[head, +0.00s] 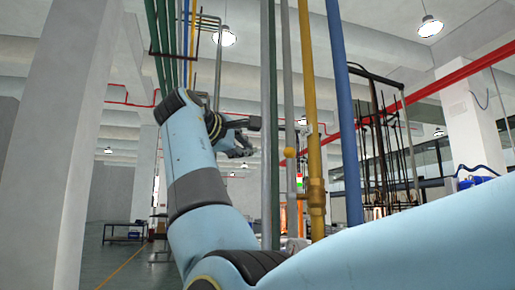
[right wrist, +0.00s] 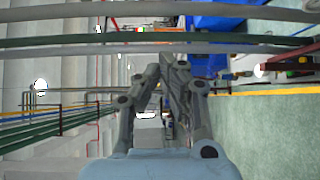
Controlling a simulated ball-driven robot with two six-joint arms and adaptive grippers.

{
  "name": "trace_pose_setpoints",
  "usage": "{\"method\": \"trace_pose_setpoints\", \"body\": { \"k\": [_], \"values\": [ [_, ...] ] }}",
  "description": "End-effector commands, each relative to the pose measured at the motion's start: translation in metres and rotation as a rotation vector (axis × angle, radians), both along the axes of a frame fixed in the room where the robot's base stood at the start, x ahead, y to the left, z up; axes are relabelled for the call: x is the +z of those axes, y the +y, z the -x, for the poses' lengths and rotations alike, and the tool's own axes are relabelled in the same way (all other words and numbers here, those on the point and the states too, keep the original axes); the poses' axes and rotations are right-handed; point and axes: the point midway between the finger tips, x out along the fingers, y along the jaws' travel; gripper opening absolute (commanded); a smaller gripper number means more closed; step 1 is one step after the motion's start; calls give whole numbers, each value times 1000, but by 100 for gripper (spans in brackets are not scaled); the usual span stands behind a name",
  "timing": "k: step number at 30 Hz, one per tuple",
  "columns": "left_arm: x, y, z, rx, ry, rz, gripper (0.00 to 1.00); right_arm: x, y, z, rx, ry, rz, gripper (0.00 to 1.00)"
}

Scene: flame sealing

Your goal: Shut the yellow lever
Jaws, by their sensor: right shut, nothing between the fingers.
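A yellow pipe (head: 311,100) runs upright right of the middle in the head view, with a brass-coloured fitting (head: 316,192) low on it. A small yellow ball (head: 289,152) shows just left of this pipe. It looks like the lever's knob, but the rest of the lever cannot be made out. My right gripper (head: 246,147) is left of the ball, apart from it in the picture, and partly overlapped by its own arm. In the right wrist view my right gripper (right wrist: 173,60) is shut with nothing held. My left gripper is out of view.
A green pipe (head: 270,60) and a thin grey pipe (head: 288,80) stand between my right gripper and the yellow pipe in the picture. A blue pipe (head: 346,110) stands to the right. A wide concrete pillar (head: 65,150) is at the left.

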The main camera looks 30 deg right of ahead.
Motion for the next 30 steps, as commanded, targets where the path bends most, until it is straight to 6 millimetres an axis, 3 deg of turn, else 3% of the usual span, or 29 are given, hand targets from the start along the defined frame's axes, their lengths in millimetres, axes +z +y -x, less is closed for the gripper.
{"method": "trace_pose_setpoints", "body": {
  "k": [13,21,30],
  "values": [
    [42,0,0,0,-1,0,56,-1,-79,-48,-5,4,3,0],
    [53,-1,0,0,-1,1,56,-1,-83,-15,-1,0,0,0],
    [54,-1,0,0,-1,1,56,-2,-85,-8,-1,1,0,0]
  ]
}}
